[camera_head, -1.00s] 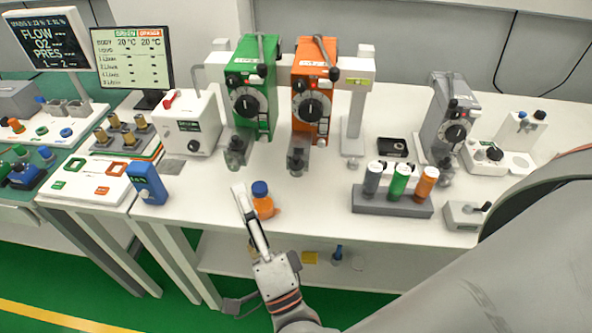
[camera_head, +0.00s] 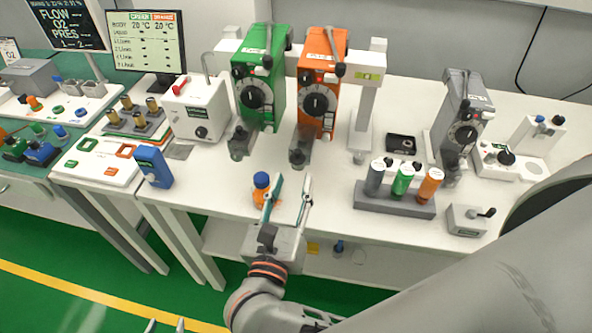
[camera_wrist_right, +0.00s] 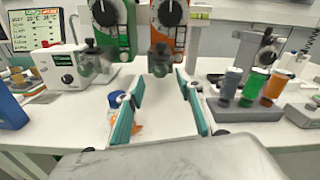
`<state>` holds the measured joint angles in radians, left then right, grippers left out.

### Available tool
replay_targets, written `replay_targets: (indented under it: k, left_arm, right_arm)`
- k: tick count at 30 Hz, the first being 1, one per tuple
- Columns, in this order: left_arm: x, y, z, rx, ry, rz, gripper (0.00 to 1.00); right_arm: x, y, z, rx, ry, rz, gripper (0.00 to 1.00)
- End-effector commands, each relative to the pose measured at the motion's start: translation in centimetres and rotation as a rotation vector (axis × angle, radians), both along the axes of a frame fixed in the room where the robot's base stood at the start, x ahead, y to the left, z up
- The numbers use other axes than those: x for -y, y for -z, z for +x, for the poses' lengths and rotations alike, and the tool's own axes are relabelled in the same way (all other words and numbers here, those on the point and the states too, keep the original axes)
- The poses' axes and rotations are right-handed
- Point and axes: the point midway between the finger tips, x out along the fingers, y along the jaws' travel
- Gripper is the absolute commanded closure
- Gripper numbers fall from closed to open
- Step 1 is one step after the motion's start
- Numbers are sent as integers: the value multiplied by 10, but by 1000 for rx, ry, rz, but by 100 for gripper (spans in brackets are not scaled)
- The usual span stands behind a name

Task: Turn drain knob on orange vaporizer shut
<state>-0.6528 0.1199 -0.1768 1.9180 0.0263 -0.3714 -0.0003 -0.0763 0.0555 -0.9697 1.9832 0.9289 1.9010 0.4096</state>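The orange vaporizer (camera_head: 326,65) stands upright at the back of the white table, with a large black dial on its front. A dark grey knob-like fitting (camera_head: 300,152) sticks out low at its front; whether it is open or shut cannot be told. My right gripper (camera_head: 292,180) is open and empty above the table's front edge, in front of that fitting and apart from it. In the right wrist view the fitting (camera_wrist_right: 160,58) lies ahead between the spread fingers. Only the fingertips of my left gripper (camera_head: 166,325) show at the bottom edge, spread apart.
The green vaporizer (camera_head: 262,75) is left of the orange one. A rack (camera_head: 395,204) with several cylinders stands to the right. Table between gripper and vaporizer is clear.

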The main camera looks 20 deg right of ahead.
Motion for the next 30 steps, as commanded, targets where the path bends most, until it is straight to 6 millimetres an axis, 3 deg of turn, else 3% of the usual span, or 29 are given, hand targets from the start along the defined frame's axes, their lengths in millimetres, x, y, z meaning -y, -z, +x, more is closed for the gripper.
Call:
replay_targets:
  k: [7, 18, 23, 30]
  left_arm:
    - [-1, 1, -1, -6, -6, 0, 60]
    - [-3, 2, -2, -9, -7, 3, 60]
    - [-4, 2, -2, -8, -6, 5, 60]
    - [-5, 7, -3, -10, -2, 8, 60]
  right_arm:
    - [18, -1, 25, 1, 0, -3, 63]
    - [21, 0, 31, 0, 0, -2, 63]
    - [21, 0, 30, 0, 0, -2, 100]
    - [21, 1, 30, 10, 0, 11, 100]
